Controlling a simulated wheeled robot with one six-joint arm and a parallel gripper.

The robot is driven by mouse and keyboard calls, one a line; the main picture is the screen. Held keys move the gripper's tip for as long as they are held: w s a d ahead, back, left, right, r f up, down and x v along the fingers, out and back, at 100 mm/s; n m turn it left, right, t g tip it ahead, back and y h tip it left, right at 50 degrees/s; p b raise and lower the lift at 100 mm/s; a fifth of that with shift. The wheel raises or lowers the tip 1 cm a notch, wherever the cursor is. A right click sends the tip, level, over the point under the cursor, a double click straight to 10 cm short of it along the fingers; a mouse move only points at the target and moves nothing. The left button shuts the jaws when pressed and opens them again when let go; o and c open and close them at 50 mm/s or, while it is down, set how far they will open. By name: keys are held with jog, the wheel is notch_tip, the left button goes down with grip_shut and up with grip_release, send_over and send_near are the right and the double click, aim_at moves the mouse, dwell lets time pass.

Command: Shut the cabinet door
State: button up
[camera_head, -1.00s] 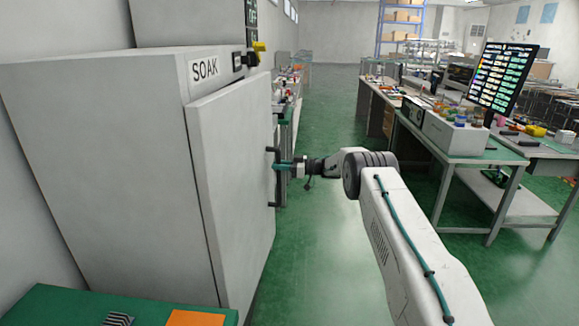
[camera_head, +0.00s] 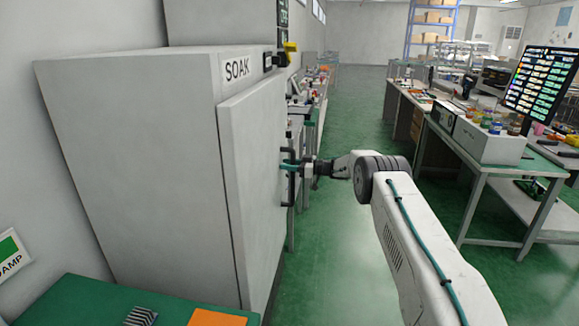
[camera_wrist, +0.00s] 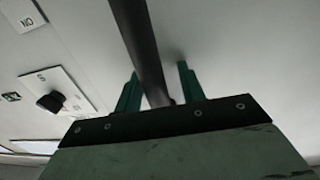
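The grey cabinet labelled SOAK (camera_head: 140,170) stands at the left in the head view. Its door (camera_head: 255,185) is close to the cabinet front; I cannot tell whether it is fully flush. A dark vertical bar handle (camera_head: 289,188) is on the door's far side. My gripper (camera_head: 289,166) is at the handle, with its green fingers pointing at the door. In the wrist view the handle (camera_wrist: 142,45) runs between the two fingers of my gripper (camera_wrist: 158,85). The fingers stand apart, with a clear gap on the right of the bar. The fingertip contact is not clear.
A control panel with a black knob (camera_wrist: 50,101) shows in the wrist view. A green-topped surface (camera_head: 90,295) with an orange item (camera_head: 217,318) is at the lower left. Workbenches (camera_head: 490,165) stand at the right. The green floor (camera_head: 335,250) between is clear.

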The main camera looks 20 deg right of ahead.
jog(key=v, duration=0.8)
jog(key=shift+d, duration=0.25)
jog(key=shift+f, duration=0.1)
